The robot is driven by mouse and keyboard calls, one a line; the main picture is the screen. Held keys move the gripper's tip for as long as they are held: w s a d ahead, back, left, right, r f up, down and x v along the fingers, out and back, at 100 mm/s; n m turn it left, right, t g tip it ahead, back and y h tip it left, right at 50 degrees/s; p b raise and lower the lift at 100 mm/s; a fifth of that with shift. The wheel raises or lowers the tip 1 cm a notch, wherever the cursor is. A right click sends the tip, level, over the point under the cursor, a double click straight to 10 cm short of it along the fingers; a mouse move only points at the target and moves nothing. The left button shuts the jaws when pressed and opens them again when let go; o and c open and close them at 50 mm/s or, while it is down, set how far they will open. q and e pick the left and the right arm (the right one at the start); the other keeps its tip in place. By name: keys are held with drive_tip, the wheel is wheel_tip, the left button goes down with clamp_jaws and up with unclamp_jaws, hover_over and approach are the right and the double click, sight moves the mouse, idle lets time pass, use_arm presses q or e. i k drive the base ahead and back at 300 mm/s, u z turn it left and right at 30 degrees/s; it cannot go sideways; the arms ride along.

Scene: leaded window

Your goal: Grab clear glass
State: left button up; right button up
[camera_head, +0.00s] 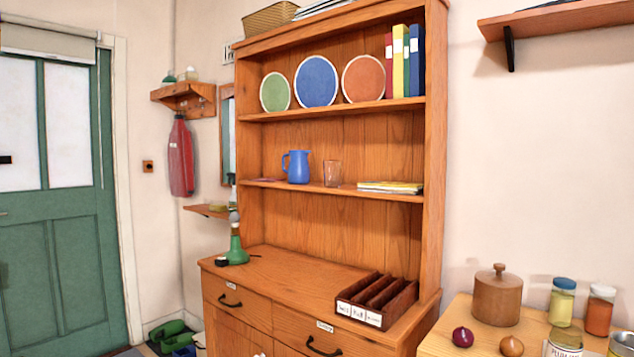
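The clear glass (332,173) stands upright on the lower shelf (342,190) of the wooden dresser. A blue jug (297,167) stands to its left, apart from it. A flat stack of yellowish booklets or papers (390,187) lies to its right. The front of the glass is unobstructed. Neither of my grippers can be made out in the head view.
The dresser top (290,268) is mostly bare, with a green lamp (236,245) at its left and a dark divided box (376,300) at its right. A side table at lower right holds jars, a wooden pot (497,296) and onions.

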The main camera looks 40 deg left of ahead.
sight(332, 169)
drive_tip(key=z, duration=0.1)
drive_tip(key=k, duration=0.65)
drive_tip(key=u, duration=1.45)
drive_tip(key=i, duration=1.8)
drive_tip(key=z, duration=0.45)
